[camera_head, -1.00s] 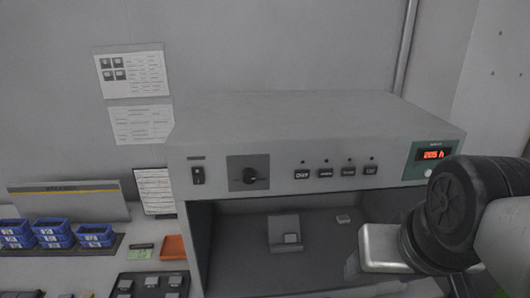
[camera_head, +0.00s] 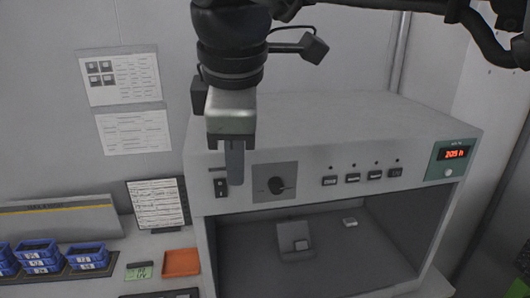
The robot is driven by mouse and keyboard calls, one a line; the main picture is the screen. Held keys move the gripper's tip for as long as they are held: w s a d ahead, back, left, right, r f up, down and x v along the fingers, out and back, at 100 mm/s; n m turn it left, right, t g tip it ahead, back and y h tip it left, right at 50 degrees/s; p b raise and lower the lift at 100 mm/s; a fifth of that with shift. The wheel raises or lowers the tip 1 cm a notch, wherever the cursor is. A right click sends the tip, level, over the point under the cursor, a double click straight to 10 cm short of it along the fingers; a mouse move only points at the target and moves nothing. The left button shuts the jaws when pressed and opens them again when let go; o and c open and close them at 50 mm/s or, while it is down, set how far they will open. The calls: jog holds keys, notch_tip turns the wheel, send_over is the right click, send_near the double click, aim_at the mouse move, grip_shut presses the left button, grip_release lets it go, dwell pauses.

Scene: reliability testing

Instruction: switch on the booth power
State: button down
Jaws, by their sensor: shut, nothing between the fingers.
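The booth (camera_head: 330,135) is a grey cabinet with an open dark chamber below its front panel. A black rocker switch (camera_head: 221,188) sits at the left end of the panel. My gripper (camera_head: 235,178) points down in front of the panel, its fingers shut and empty. The fingertips are just right of the rocker switch in the picture; whether they touch the panel I cannot tell. A dark rotary knob (camera_head: 277,186) is to the right of the fingers. The rocker's position is too small to tell.
Several small buttons (camera_head: 352,178) and a red lit display (camera_head: 455,154) are further right on the panel. A small stand (camera_head: 294,240) is inside the chamber. Blue bins (camera_head: 40,250), an orange tray (camera_head: 181,262) and a propped paper sheet (camera_head: 157,204) are at left.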

aim_at(220, 190)
jog(key=a, duration=0.1)
jog(key=a+r+n, duration=0.1)
jog(key=shift+a+n, duration=0.3)
jog(key=shift+f, duration=0.15)
jog(key=x, duration=0.3)
jog(key=w+x, duration=0.1)
jog(key=x, duration=0.3)
jog(key=w+x, duration=0.1)
jog(key=x, duration=0.3)
jog(key=shift+w+a+r, duration=0.15)
jog(key=shift+a+r, duration=0.15)
jog(key=shift+r, duration=0.1)
jog(key=shift+w+a+f, duration=0.1)
jog(key=shift+w+a, duration=0.05)
jog(key=shift+w, duration=0.45)
jog(key=shift+f, duration=0.1)
